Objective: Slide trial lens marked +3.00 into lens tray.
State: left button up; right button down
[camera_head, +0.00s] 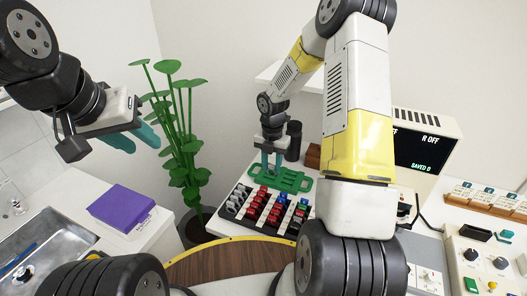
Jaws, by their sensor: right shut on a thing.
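My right gripper (272,168) points down at the left part of a green tray (297,181) with cut-outs. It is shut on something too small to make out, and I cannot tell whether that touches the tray. A black rack (238,219) in front holds rows of red, blue, white and grey-handled pieces that look like trial lenses. No +3.00 mark is readable, and I cannot tell which of the green tray and the rack is the lens tray. My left gripper (133,138) is open and empty in the air at the left, far from both.
A potted plant (177,135) stands between my grippers. A dark cylinder (293,141) and a brown block (313,156) stand behind the green tray. A purple box (122,207) lies beside a sink (55,245) at left. A display (425,150) and control panel (485,262) are at right.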

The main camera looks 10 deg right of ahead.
jog(key=c, duration=0.9)
grip_release()
notch_tip(320, 180, up, 8)
jog(key=shift+f, duration=0.1)
jog(key=shift+s, duration=0.1)
